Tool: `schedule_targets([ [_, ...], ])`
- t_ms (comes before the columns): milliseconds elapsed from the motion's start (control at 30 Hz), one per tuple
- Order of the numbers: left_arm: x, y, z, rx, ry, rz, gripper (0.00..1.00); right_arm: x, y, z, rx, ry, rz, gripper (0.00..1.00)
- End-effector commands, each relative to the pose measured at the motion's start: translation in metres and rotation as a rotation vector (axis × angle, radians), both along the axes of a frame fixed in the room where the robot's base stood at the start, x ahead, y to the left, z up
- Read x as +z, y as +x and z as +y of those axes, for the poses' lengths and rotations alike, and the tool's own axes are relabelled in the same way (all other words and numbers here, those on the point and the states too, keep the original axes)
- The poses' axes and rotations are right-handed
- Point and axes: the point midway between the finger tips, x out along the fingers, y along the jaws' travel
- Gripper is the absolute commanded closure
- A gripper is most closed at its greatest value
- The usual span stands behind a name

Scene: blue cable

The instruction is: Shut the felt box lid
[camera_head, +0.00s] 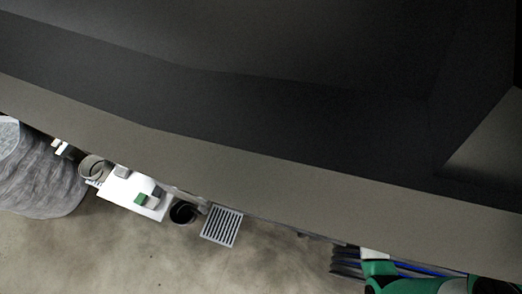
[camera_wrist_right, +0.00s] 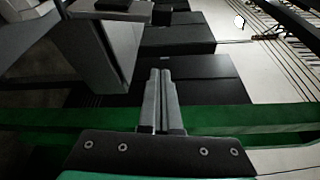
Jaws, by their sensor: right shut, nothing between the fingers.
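In the right wrist view my right gripper (camera_wrist_right: 160,73) is shut, its two grey fingers pressed together with nothing between them. Beyond its tips lies a flat black panel (camera_wrist_right: 215,82), with another black box-like shape (camera_wrist_right: 180,40) farther off. A grey slab (camera_wrist_right: 102,48) stands to the left of the fingers. I cannot tell which of these is the felt box or its lid, or whether the fingertips touch the black panel. The head view does not clearly show the box. My left gripper is not in view.
A large dark surface (camera_head: 250,110) fills most of the head view. Below it are a white tray (camera_head: 118,192) with small items, a black round container (camera_head: 183,213), a slatted grey grate (camera_head: 222,226) and a grey rounded object (camera_head: 40,175). A green bar (camera_wrist_right: 270,117) crosses the wrist view.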

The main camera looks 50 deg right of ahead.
Motion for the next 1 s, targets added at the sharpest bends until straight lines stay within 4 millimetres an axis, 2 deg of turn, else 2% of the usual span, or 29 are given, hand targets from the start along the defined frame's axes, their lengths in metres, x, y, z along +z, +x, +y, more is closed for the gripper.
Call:
schedule_targets([
  [167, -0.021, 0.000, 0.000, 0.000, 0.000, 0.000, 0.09, -0.008, 0.006, 0.001, 0.010, -0.006, 0.002, 1.00],
  [500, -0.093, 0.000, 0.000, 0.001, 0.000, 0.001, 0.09, -0.012, 0.026, 0.004, 0.008, -0.009, -0.005, 1.00],
  [567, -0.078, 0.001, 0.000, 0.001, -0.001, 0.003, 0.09, 0.001, 0.040, 0.006, 0.011, -0.004, -0.003, 1.00],
  [600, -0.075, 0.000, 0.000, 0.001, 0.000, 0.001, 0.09, 0.001, 0.049, 0.007, 0.012, -0.004, -0.002, 1.00],
  [867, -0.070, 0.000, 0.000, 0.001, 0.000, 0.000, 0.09, -0.003, 0.105, 0.013, 0.010, -0.004, -0.003, 1.00],
  [900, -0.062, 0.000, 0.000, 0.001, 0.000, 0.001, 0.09, 0.001, 0.097, 0.022, 0.009, -0.002, 0.001, 1.00],
  [1000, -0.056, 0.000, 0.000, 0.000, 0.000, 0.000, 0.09, 0.002, 0.089, 0.035, 0.008, -0.002, 0.000, 1.00],
])
